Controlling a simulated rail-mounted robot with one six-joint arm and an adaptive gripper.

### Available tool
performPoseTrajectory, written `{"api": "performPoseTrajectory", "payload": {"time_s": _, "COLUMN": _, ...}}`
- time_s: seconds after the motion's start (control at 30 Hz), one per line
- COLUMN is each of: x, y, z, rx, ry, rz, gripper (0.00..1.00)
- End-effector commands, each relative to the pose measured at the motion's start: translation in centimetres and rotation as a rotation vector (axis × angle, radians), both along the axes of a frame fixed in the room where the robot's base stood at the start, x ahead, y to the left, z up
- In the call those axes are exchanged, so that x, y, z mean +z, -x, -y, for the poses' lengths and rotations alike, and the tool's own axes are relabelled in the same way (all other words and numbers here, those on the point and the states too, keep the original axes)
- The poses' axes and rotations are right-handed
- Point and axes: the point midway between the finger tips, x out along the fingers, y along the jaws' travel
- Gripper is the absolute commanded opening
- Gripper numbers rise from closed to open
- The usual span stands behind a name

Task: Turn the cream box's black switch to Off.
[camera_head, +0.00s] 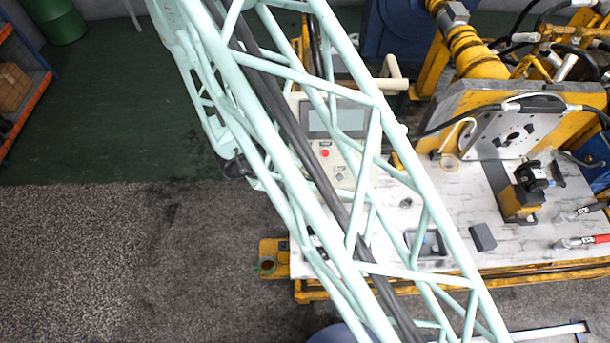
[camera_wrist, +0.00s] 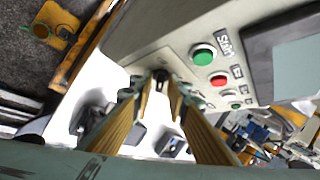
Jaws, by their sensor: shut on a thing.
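The cream box (camera_wrist: 165,40) fills the upper part of the wrist view, with its panel tilted in the picture. Its small black switch (camera_wrist: 161,75) sits near the box's lower edge. My gripper (camera_wrist: 158,82) has its two yellow-lined fingers on either side of the switch, shut on it. The fingertips partly cover the switch, and I cannot read its position. In the head view the cream box (camera_head: 341,180) is partly hidden behind my pale green lattice arm. My gripper and the switch cannot be made out there.
The white tabletop (camera_head: 455,225) carries a black block (camera_head: 482,237) and a yellow-black fixture (camera_head: 522,200).

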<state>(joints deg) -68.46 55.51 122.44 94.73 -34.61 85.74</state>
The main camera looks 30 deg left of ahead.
Motion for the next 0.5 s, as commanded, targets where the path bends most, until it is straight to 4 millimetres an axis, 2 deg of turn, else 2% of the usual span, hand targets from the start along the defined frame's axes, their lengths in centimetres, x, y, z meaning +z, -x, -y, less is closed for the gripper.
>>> {"api": "performPoseTrajectory", "payload": {"time_s": 0.1, "x": -0.10, "y": 0.02, "z": 0.09, "rx": -0.001, "ry": 0.000, "rz": -0.001, "gripper": 0.04}}
{"api": "performPoseTrajectory", "payload": {"time_s": 0.13, "x": -0.10, "y": 0.02, "z": 0.09, "rx": -0.001, "ry": 0.000, "rz": -0.001, "gripper": 0.18}}
{"api": "performPoseTrajectory", "payload": {"time_s": 0.17, "x": -0.10, "y": 0.02, "z": 0.09, "rx": -0.001, "ry": 0.001, "rz": -0.002, "gripper": 0.20}}
{"api": "performPoseTrajectory", "payload": {"time_s": 0.5, "x": 0.00, "y": 0.03, "z": 0.02, "rx": -0.001, "ry": -0.001, "rz": -0.001, "gripper": 0.21}}
